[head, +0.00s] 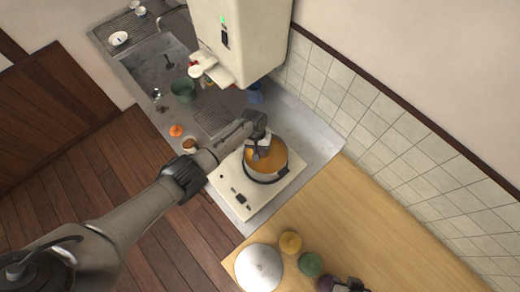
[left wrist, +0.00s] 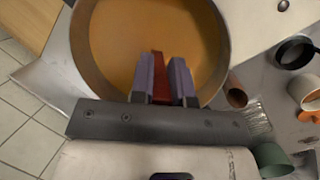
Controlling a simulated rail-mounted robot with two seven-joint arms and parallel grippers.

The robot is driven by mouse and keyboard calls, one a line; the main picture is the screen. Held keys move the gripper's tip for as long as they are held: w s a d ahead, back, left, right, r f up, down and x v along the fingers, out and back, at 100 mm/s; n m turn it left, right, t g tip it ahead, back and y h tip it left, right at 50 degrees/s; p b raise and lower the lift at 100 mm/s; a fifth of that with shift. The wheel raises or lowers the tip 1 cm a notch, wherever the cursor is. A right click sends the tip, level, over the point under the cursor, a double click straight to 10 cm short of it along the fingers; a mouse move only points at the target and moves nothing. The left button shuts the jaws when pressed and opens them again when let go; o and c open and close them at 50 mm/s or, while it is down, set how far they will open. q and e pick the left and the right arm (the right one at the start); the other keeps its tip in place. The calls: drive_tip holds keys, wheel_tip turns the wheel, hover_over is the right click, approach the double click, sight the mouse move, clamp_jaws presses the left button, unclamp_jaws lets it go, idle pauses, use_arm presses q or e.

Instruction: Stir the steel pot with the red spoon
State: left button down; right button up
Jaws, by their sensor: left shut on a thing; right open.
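The steel pot (head: 283,172), full of orange-brown soup (head: 270,155), stands on a white portable stove (head: 238,197). My left gripper (head: 260,150) is over the pot, near its far-left rim. In the left wrist view its two fingers (left wrist: 162,75) are shut on the red spoon (left wrist: 160,62), which points down into the soup (left wrist: 150,30). The spoon's lower end is hidden, and I cannot make out the spoon in the head view. The pot's rim (left wrist: 80,50) surrounds the fingertips. My right gripper (head: 350,284) is open at the bottom edge, partly cut off, over the wooden counter.
A round steel lid (head: 258,268), a yellow jar (head: 290,242) and a green jar (head: 311,264) are on the wooden counter (head: 370,245). A green container (head: 184,90) stands by the sink. A white wall unit (head: 245,35) hangs behind. A tiled wall borders the right side.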

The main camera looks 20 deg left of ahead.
use_arm(q)
drive_tip(key=shift+s+a+r+p, duration=0.1)
drive_tip(key=shift+a+r+p, duration=0.05)
drive_tip(key=shift+r+p, duration=0.6)
drive_tip(key=shift+s+a+r+p, duration=0.1)
drive_tip(key=shift+r+p, duration=0.55)
drive_tip(key=shift+r, duration=0.15)
wheel_tip(320, 180, up, 8)
drive_tip(key=s+a, duration=0.1)
drive_tip(key=shift+a+r, duration=0.15)
drive_tip(key=shift+a, duration=0.05)
idle(0.4)
wheel_tip(320, 180, up, 5)
drive_tip(key=shift+r, duration=0.1)
idle(0.4)
idle(0.5)
